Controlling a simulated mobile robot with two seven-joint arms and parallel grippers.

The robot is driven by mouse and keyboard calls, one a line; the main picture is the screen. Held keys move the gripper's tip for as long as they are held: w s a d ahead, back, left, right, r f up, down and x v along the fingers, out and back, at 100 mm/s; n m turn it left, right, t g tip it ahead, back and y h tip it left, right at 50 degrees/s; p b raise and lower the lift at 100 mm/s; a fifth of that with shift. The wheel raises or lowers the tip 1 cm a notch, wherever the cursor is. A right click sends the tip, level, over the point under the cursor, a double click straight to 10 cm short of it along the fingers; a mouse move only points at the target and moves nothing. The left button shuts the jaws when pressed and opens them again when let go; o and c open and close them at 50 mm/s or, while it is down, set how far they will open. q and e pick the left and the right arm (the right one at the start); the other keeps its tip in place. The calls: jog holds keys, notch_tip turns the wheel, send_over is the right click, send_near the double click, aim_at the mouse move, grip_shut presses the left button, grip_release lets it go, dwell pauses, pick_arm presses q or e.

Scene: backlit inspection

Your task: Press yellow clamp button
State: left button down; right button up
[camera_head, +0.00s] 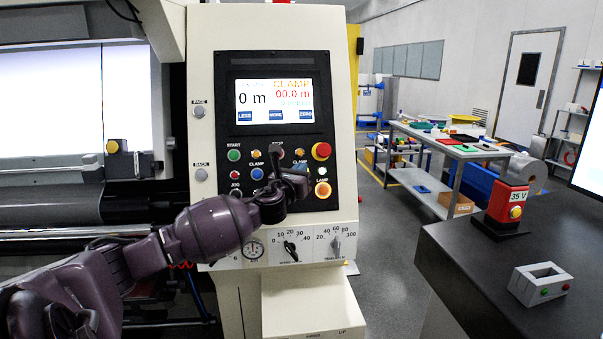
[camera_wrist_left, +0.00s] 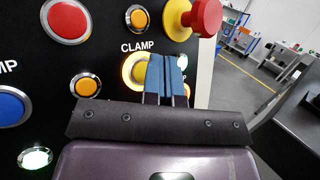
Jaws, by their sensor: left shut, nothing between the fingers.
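The yellow clamp button (camera_wrist_left: 134,71) sits under a CLAMP label on the black control panel (camera_head: 232,107). In the left wrist view its left part shows with a bright rim, and my fingers cover its right side. My left gripper (camera_wrist_left: 167,62) is shut and empty, with its blue fingertips right in front of the button. I cannot tell whether they touch it. In the head view my left gripper (camera_head: 299,170) is at the lower right of the panel and hides the yellow button. My right gripper is not in view.
Close by are a red-capped knob (camera_wrist_left: 206,17), an orange button (camera_wrist_left: 138,18), a blue button (camera_wrist_left: 12,106) and a red button (camera_wrist_left: 66,20). A display (camera_head: 275,100) is above. A dark table (camera_head: 470,270) with a button box (camera_head: 540,284) stands at the right.

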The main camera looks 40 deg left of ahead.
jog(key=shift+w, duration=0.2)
pick_arm(q)
jog(key=shift+w+a+f, duration=0.1)
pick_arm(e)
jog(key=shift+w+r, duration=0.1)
pick_arm(q)
jog(key=shift+w+a+f, duration=0.1)
jog(key=shift+w+a, duration=0.05)
jog(key=shift+a, duration=0.05)
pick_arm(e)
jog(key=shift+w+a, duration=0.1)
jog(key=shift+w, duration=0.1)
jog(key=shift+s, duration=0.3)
pick_arm(q)
jog(key=shift+s+d+r+p, duration=0.25)
jog(key=shift+p, duration=0.2)
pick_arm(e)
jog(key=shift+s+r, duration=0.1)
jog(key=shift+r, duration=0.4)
pick_arm(q)
jog(key=shift+f, duration=0.1)
jog(key=s+d+r+p, duration=0.2)
jog(key=s+d+p, duration=0.1)
jog(key=d+p, duration=0.1)
jog(key=shift+s+d+r+p, duration=0.15)
jog(key=shift+s+d+p, duration=0.05)
jog(key=shift+p, duration=0.45)
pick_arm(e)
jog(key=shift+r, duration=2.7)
